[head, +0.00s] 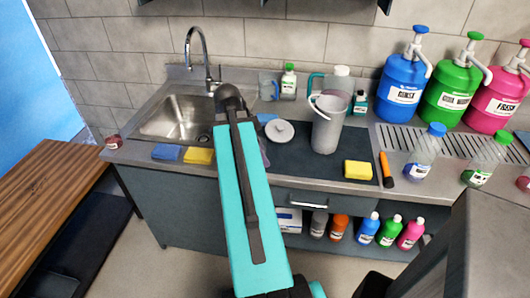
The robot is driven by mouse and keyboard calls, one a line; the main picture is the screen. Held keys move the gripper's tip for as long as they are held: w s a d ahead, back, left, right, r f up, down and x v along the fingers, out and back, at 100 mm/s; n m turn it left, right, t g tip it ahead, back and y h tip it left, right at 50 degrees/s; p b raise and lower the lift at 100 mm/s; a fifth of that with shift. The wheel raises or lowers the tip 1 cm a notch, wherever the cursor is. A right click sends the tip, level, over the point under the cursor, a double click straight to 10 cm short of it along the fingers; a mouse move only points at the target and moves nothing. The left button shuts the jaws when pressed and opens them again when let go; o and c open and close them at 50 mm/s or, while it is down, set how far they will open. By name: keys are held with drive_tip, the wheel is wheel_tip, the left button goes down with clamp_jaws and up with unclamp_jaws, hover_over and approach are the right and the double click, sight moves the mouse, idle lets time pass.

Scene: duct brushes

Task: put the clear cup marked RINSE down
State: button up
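I cannot read the word RINSE on any cup in the head view. A small clear bluish cup (268,88) stands at the back of the counter, just right of the sink; no label is readable on it. My teal arm reaches up the middle of the picture, over the counter front, and its dark joint bends down near the sink's right edge. My gripper is hidden behind the arm, so whether it holds anything does not show. A small greyish, translucent edge shows just right of the arm; I cannot tell what it belongs to.
A grey pitcher (328,122), a white lid (279,132) and a yellow sponge (357,170) are on the dark mat (300,166). The sink (182,121) is left. Pump bottles (402,82) and a drain grille (450,141) are right. The mat's front middle is clear.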

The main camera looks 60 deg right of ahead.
drive_tip(key=shift+w, duration=0.1)
idle(0.5)
drive_tip(key=w+a+r+n+t+h, duration=0.1)
drive_tip(key=w+a+r+n+t, duration=0.1)
drive_tip(key=w+a+n, duration=0.8)
drive_tip(key=w+a+r+n+t, duration=0.25)
drive_tip(key=w+a, duration=0.45)
drive_tip(key=w, duration=0.6)
drive_tip(key=w+a+r+n+t+y, duration=0.1)
drive_tip(key=w+a+n, duration=0.3)
drive_tip(key=a, duration=0.5)
drive_tip(key=w+a+r+n+t+y, duration=0.1)
drive_tip(key=w+a+r+n, duration=0.2)
drive_tip(key=a, duration=0.7)
drive_tip(key=w+a+r+n+t+y, duration=0.1)
drive_tip(key=w+a+r+n+y, duration=0.1)
drive_tip(key=w+a+n, duration=0.3)
drive_tip(key=a+n, duration=0.2)
drive_tip(key=a, duration=0.2)
drive_tip(key=shift+w+a+n, duration=0.15)
drive_tip(key=shift+w+n, duration=0.2)
drive_tip(key=shift+w, duration=0.05)
drive_tip(key=shift+s+r, duration=0.1)
drive_tip(key=shift+s, duration=0.05)
